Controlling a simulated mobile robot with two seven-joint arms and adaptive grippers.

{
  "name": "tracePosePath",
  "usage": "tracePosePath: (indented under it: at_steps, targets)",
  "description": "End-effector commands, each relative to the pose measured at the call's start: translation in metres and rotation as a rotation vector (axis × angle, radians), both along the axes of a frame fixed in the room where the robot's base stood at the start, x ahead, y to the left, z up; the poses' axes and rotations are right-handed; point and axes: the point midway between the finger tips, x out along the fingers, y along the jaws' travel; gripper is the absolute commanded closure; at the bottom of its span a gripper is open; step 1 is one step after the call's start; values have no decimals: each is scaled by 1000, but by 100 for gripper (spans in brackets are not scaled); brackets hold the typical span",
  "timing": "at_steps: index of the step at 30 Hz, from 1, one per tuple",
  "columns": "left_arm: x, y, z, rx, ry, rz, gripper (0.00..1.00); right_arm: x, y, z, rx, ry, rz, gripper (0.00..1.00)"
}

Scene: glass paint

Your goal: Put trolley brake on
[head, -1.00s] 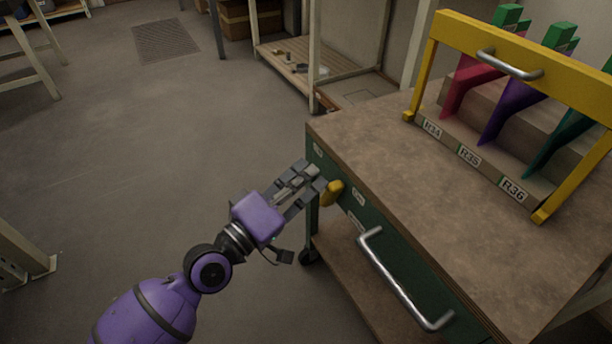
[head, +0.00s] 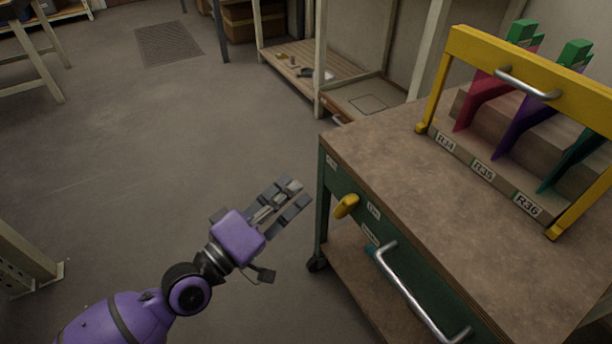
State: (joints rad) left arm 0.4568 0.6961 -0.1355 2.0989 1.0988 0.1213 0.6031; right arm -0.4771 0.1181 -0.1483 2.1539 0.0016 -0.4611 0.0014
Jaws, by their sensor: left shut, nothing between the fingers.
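The trolley (head: 400,150) stands at the right, with a brown top and green sides. A yellow knob-like lever (head: 346,206) sticks out from its green front face, near the left corner, between small white labels; I take it to be the brake lever. A silver handle (head: 420,296) is on the same face, to the right of it. My left gripper (head: 296,193) is shut and empty, left of the lever and apart from it, above the floor. My right gripper is not in view.
A yellow frame (head: 520,65) with a silver handle stands on the trolley top, around coloured pieces labelled R34, R35 and R36. A wooden shelf (head: 300,65) stands behind. The floor (head: 130,170) at left is clear.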

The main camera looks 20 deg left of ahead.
Motion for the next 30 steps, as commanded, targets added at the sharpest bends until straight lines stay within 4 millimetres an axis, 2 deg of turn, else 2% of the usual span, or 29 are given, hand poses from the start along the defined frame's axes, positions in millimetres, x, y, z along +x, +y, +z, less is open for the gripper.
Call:
tracePosePath:
  at_steps: [3, 9, 26, 29, 30]
  targets:
    - [-19, 9, -4, 3, 4, -1, 100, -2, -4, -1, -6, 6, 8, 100]
    - [-33, 17, -4, 1, 1, -1, 100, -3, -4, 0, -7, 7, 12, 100]
    - [-34, 17, -5, 0, 0, 0, 100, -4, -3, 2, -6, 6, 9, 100]
    - [-35, 15, -8, 45, -6, -5, 100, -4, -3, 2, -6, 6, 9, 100]
    - [-36, 11, -13, 111, -18, -16, 100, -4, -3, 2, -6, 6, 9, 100]
